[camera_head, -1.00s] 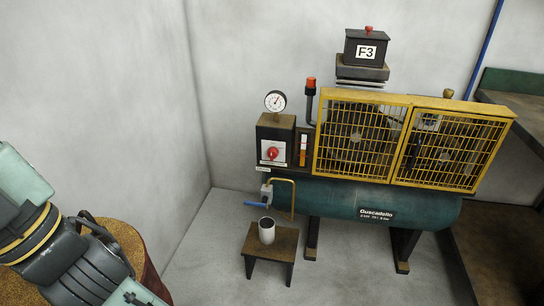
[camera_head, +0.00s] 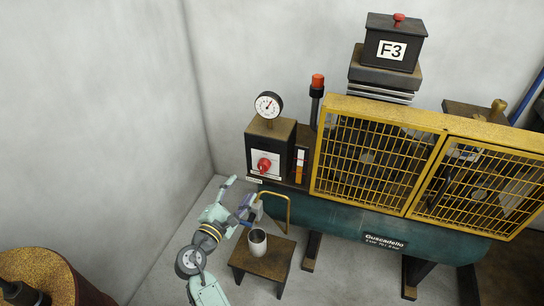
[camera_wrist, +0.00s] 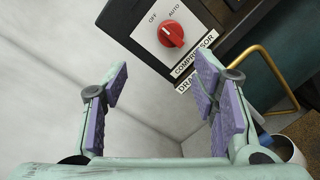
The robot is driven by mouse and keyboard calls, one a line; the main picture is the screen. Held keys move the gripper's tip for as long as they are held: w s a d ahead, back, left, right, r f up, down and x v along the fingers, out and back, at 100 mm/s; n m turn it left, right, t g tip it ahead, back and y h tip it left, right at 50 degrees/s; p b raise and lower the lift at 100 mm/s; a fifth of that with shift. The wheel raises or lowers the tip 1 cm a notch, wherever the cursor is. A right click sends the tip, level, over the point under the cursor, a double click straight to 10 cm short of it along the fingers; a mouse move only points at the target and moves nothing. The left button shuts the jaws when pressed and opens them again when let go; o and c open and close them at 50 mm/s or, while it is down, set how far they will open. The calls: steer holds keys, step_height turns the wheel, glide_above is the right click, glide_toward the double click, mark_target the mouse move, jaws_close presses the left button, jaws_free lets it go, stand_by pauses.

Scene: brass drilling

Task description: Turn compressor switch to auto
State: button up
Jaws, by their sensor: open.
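The compressor switch is a red rotary knob (camera_head: 264,165) on a white plate on the front of a dark control box (camera_head: 284,142). In the wrist view the knob (camera_wrist: 171,34) sits below the printed labels OFF and AUTO, with COMPRESSOR printed beneath. My gripper (camera_head: 238,190) is in front of and below the box. In the wrist view my gripper (camera_wrist: 160,98) is open and empty, its purple-padded fingers apart, with the knob beyond them and not touched.
A pressure gauge (camera_head: 268,106) stands on the box. A yellow pipe (camera_head: 289,208) and a stool (camera_head: 263,265) with a white cup (camera_head: 258,243) are close to my arm. The yellow guard cage (camera_head: 375,160) and green tank (camera_head: 350,225) lie right. The left wall is clear.

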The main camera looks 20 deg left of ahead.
mark_target(263, 167)
steer(key=shift+n+h, duration=0.3)
steer(key=shift+h, duration=0.2)
steer(key=w+d, duration=0.1)
steer(key=w, duration=0.2)
steer(key=w+d+p, duration=0.1)
steer(key=w, duration=0.3)
steer(key=w+d+p, duration=0.1)
steer(key=w, duration=0.2)
steer(key=shift+w+f, duration=0.35)
steer(key=shift+w, duration=0.05)
steer(key=c, duration=1.1)
steer(key=shift+c, duration=0.2)
